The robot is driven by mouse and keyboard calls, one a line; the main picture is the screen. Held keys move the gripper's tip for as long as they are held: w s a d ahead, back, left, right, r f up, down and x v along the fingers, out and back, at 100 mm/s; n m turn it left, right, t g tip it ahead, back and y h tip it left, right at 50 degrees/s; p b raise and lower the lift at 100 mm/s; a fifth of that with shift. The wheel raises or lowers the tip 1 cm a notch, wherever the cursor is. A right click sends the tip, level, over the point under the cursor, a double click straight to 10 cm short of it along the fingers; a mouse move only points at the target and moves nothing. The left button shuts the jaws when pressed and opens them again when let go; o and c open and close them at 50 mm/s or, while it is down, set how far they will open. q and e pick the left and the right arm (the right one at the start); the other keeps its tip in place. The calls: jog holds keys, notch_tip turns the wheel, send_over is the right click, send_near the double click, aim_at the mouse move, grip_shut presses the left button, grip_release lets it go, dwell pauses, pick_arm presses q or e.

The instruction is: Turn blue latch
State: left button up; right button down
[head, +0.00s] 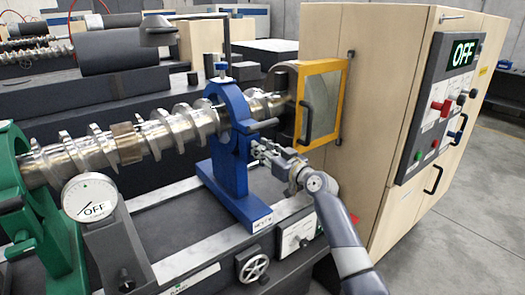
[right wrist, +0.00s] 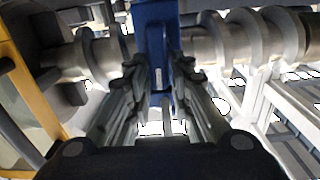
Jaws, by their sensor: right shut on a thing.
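A blue stand (head: 229,170) is set around the shiny metal screw shaft (head: 180,125), with a small blue knob (head: 222,68) on top. A dark lever (head: 264,124) sticks out from its right side. I cannot tell which part is the blue latch. My right gripper (head: 257,150) is at the stand's right side, below the lever. In the right wrist view its fingers (right wrist: 155,95) are shut on a blue part of the stand (right wrist: 156,45). The fingers partly hide the contact. My left gripper is not in view.
A green stand (head: 60,235) and a round gauge (head: 90,198) reading OFF are at the left. A wooden cabinet (head: 385,85) with a yellow-framed window (head: 322,100) stands close at the right. A handwheel (head: 254,267) is below. Floor is free at far right.

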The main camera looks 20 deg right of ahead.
jog(key=shift+w+d+f+m, duration=0.15)
jog(key=shift+d+f+m, duration=0.3)
jog(key=shift+m, duration=2.45)
jog(key=shift+w+d+f+m, duration=0.15)
jog(key=shift+d+f+m, duration=0.25)
jog(key=shift+m, duration=2.5)
jog(key=shift+w+d+f+m, duration=0.15)
jog(key=shift+d+f+m, duration=0.3)
jog(key=shift+m, duration=2.45)
jog(key=shift+f, duration=0.1)
jog(key=c, duration=1.6)
grip_release()
jog(key=v, duration=1.2)
